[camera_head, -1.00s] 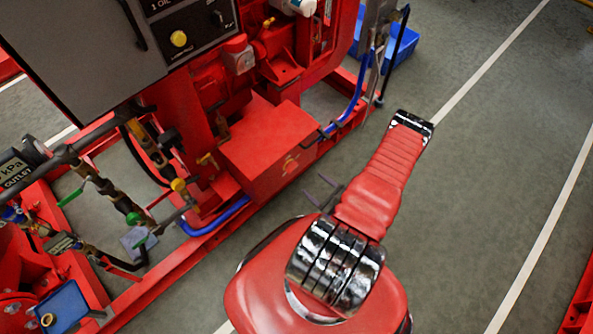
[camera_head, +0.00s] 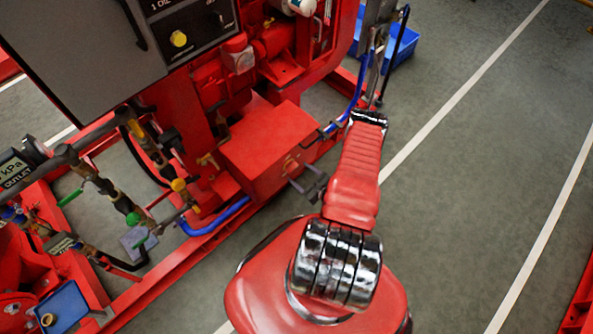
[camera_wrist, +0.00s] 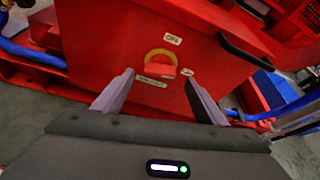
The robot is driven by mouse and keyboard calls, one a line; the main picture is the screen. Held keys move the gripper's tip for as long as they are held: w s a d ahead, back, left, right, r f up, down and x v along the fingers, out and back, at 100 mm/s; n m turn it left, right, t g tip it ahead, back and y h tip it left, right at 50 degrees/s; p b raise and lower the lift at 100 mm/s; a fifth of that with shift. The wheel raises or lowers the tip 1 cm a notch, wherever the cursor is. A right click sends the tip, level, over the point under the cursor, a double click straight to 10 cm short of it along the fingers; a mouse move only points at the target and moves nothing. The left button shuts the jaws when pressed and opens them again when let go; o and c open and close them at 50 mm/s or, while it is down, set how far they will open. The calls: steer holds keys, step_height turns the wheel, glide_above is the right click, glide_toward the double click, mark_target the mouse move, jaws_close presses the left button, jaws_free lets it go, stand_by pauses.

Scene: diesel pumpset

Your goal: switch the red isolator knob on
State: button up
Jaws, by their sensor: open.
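The red isolator knob (camera_wrist: 160,70) sits on a yellow round plate (camera_wrist: 157,55) on the front face of a red box (camera_wrist: 100,40), near the middle of the wrist view. A white label reading OFF (camera_wrist: 173,39) is above it; smaller labels are below and to its right, too blurred to read surely. The knob's red bar lies roughly across the picture. My gripper (camera_wrist: 159,77) is open, one finger on each side of the knob's line, short of it and apparently not touching. In the head view my gripper (camera_head: 309,184) is just in front of the red box (camera_head: 268,140).
The red pumpset frame with blue hoses (camera_head: 215,221) and valves (camera_head: 133,219) lies left of the box. A dark bar (camera_wrist: 245,52) sits right of the knob. A blue crate (camera_head: 397,50) stands behind. The grey floor to the right is clear.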

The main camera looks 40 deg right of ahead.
mark_target(294, 169)
steer(key=shift+x, duration=1.9)
steer(key=c, duration=1)
steer(key=shift+c, duration=0.3)
steer(key=shift+m+y, duration=0.7)
steer(key=shift+m, duration=0.3)
steer(key=o, duration=1.1)
steer(key=shift+d, duration=0.1)
steer(key=shift+c, duration=0.2)
